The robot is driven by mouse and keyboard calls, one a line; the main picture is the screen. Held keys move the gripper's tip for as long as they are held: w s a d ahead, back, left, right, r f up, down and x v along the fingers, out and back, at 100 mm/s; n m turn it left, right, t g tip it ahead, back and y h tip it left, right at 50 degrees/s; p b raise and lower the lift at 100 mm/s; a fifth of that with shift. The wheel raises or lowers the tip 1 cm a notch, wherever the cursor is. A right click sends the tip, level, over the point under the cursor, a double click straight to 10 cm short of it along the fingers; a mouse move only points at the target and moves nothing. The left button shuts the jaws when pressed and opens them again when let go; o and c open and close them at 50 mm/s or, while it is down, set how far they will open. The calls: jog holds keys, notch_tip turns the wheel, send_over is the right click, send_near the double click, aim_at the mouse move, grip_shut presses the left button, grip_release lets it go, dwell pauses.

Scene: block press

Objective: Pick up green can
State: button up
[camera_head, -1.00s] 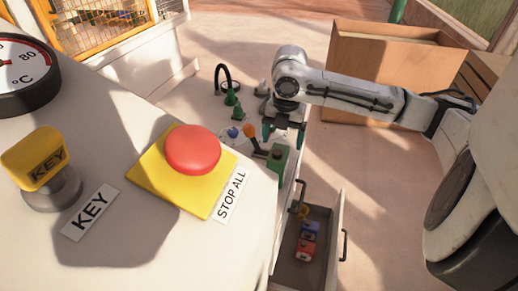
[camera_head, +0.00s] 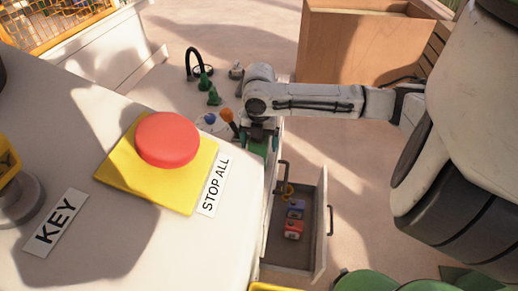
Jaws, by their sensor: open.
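I cannot make out a green can for certain. A green object (camera_head: 256,148) shows just below my gripper (camera_head: 259,138), partly hidden by it; at this size I cannot tell whether it is the can or the base of the orange-knobbed lever beside it. My gripper points down over the counter's right edge, with its jaws open. I cannot tell whether it touches the green object. Two small green pieces stand on the counter behind, the farther one (camera_head: 205,80) and the nearer one (camera_head: 213,97).
An open drawer (camera_head: 322,225) holds a red item (camera_head: 293,230), a blue item (camera_head: 296,208) and a small yellow one. A red button (camera_head: 167,139) on a yellow plate fills the near counter. A wooden box (camera_head: 360,45) stands behind my arm. Green rounded shapes (camera_head: 385,281) edge the bottom.

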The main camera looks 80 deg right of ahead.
jog(key=shift+f, duration=0.4)
jog(key=shift+c, duration=0.2)
jog(key=shift+r, duration=0.1)
jog(key=c, duration=1.4)
jog(key=shift+c, duration=0.2)
